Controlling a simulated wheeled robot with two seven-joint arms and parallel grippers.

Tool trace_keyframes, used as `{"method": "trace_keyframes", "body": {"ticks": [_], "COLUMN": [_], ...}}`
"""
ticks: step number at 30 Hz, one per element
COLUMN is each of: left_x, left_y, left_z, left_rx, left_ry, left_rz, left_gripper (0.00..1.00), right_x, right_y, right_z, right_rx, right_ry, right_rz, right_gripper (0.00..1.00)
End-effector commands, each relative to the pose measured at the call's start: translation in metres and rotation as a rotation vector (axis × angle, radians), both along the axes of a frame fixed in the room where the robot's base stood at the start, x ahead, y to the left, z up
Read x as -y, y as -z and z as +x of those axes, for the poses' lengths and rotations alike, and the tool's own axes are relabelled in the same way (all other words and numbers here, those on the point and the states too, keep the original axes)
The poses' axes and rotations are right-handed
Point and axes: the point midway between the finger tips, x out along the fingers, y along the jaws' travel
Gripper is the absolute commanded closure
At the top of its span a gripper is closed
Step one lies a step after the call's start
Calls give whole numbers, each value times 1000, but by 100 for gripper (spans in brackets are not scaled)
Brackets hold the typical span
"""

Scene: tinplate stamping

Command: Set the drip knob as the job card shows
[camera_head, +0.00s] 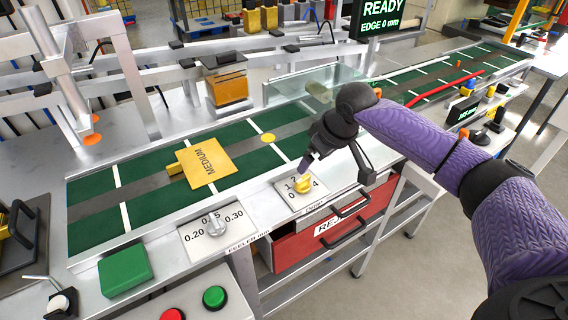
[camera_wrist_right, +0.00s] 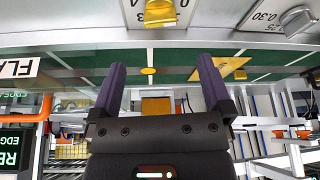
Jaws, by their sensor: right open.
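The yellow drip knob (camera_head: 303,185) sits on a light plate (camera_head: 287,198) with printed numbers, of which 0, 1, 2 and 4 show. I cannot tell which number it points at. In the right wrist view the knob (camera_wrist_right: 160,12) is at the top edge, beyond the fingertips. My right gripper (camera_head: 307,164) is just above and behind the knob, apparently not touching it. In the wrist view its two dark fingers (camera_wrist_right: 161,72) are wide apart with nothing between them. A yellow sheet marked MEDIUM (camera_head: 206,161) lies on the green belt. My left gripper is not in view.
A grey feeler knob (camera_head: 215,226) sits on a plate left of the drip knob. A red drawer (camera_head: 335,228) is below the front edge. A green block (camera_head: 125,270) and red and green buttons (camera_head: 214,297) are at front left. A screen (camera_head: 383,14) reads READY.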

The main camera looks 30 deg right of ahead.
Motion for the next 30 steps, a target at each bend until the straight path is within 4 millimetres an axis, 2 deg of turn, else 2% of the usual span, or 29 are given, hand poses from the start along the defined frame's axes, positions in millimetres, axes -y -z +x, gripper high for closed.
{"method": "trace_keyframes", "body": {"ticks": [1,3,9,13,21,30], "left_x": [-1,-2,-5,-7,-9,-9], "left_y": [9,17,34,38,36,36], "left_z": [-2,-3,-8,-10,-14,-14], "left_rx": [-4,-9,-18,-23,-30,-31], "left_ry": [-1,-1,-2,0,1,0], "left_rz": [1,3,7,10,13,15], "left_gripper": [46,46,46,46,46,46], "right_x": [-2,-4,-8,-9,-9,-9], "right_y": [16,34,73,83,82,82], "right_z": [4,11,27,31,32,32], "right_rx": [-4,-3,-2,0,2,1], "right_ry": [-1,0,1,1,0,1], "right_rz": [3,3,2,0,1,1], "right_gripper": [0,0,0,0,2,66]}}
